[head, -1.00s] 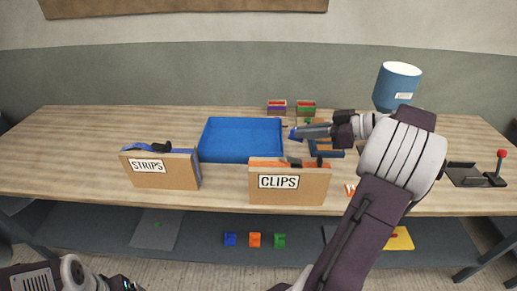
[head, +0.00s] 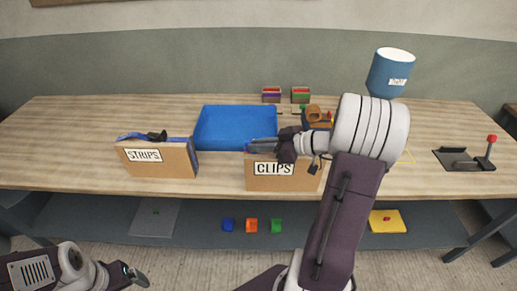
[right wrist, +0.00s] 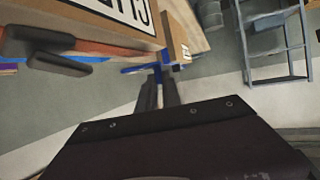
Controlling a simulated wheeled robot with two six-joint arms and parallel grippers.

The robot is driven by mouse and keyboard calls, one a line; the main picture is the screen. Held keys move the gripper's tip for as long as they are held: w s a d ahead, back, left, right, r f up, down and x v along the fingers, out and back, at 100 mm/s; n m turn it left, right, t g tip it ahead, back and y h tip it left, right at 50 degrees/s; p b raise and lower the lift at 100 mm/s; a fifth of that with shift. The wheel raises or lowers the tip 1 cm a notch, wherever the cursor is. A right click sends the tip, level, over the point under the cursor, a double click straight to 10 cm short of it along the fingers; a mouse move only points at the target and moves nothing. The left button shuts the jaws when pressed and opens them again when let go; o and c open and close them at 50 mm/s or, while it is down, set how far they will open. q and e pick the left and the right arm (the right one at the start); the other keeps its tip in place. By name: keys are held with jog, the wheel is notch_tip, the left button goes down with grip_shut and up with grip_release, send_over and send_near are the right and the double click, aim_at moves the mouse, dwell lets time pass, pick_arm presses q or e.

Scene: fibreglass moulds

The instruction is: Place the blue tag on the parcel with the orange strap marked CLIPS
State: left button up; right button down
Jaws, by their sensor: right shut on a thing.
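The parcel marked CLIPS (head: 283,184) stands at the table's front edge. Its orange strap (right wrist: 105,47) and a dark buckle (right wrist: 50,52) show in the right wrist view; in the head view my arm covers most of its top. My right gripper (head: 256,144) is shut on the blue tag (right wrist: 138,69), over the left part of the parcel's top edge. Whether the tag touches the parcel I cannot tell. My left gripper (head: 136,277) is low at the left, away from the table; its jaw opening is unclear.
The parcel marked STRIPS (head: 158,158), with a blue strap, stands to the left. A blue tray (head: 235,125) lies behind. A blue container (head: 390,72) and a red-knobbed lever device (head: 465,161) are at the right. Several coloured pieces lie on the lower shelf (head: 330,220).

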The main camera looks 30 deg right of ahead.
notch_tip(320, 180, down, 2)
jog(key=shift+w+d, duration=0.1)
jog(key=shift+f+b, duration=0.15)
jog(key=shift+b, duration=0.25)
jog(key=c, duration=1.5)
grip_release()
